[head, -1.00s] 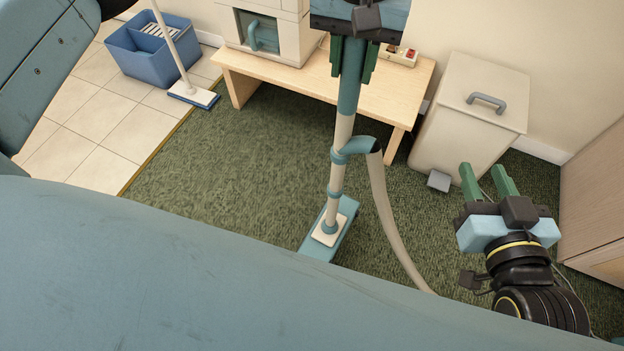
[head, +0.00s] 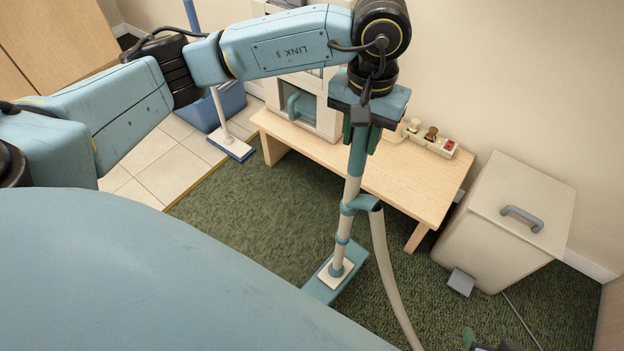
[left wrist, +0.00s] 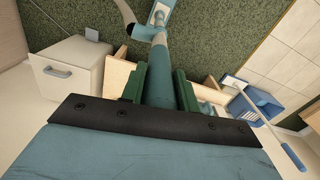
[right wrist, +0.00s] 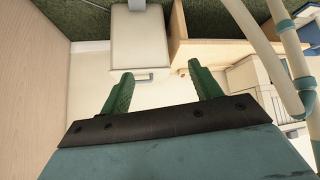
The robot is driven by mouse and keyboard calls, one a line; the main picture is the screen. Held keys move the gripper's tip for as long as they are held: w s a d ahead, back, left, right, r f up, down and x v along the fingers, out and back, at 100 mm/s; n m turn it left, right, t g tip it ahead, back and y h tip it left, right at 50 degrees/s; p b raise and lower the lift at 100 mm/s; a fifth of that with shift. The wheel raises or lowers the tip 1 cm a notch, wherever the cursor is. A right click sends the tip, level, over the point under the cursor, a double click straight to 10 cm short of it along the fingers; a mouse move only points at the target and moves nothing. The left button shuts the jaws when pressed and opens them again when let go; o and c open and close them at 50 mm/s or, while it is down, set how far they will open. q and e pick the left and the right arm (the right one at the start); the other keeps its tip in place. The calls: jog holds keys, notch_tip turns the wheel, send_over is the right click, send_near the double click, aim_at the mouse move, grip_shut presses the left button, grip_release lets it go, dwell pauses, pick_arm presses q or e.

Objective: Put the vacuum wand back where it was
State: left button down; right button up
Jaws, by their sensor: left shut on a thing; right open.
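The vacuum wand (head: 352,190) is a pale tube with teal sections, a flat teal floor head (head: 322,290) and a beige hose (head: 385,270). My left gripper (head: 362,135) is shut on its teal upper end, and the wand hangs nearly upright. The left wrist view shows the wand (left wrist: 160,75) between the green fingers (left wrist: 160,88). I cannot tell whether the floor head touches the carpet. My right gripper (right wrist: 163,88) is open and empty; only its tip shows at the bottom edge of the head view. The wand (right wrist: 294,55) stands right of it in the right wrist view.
A low wooden bench (head: 400,188) behind the wand bears a white cabinet (head: 318,110) and a small tray (head: 432,142). A lidded bin (head: 505,225) stands right of it. A mop (head: 232,145) and blue tub (head: 215,108) are on the tiles at left. Green carpet (head: 250,225) is open left of the wand.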

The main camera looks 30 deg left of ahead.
pick_arm(q)
jog(key=s+a+p, duration=0.2)
jog(key=a+p, duration=0.1)
jog(key=a, duration=0.5)
pick_arm(e)
jog(key=s+d+f+g+h, duration=0.2)
jog(key=s+d+f+g, duration=0.3)
jog(key=s+f, duration=0.25)
pick_arm(q)
notch_tip(320, 180, down, 11)
jog(key=a+b, duration=0.1)
jog(key=b, duration=0.1)
jog(key=shift+w+n+b, duration=0.15)
jog(key=shift+n+b, duration=0.15)
jog(key=shift+n, duration=0.1)
pick_arm(e)
notch_tip(320, 180, up, 6)
jog(key=a, duration=0.2)
jog(key=shift+s+r+m+y, duration=0.15)
jog(key=shift+r+m+y, duration=0.05)
jog(key=shift+m+y, duration=0.1)
jog(key=shift+a+r, duration=0.1)
jog(key=shift+r, duration=0.1)
pick_arm(q)
jog(key=c, duration=1)
grip_release()
jog(key=shift+f, duration=0.1)
jog(key=shift+c, duration=0.2)
pick_arm(e)
jog(key=shift+r, duration=0.1)
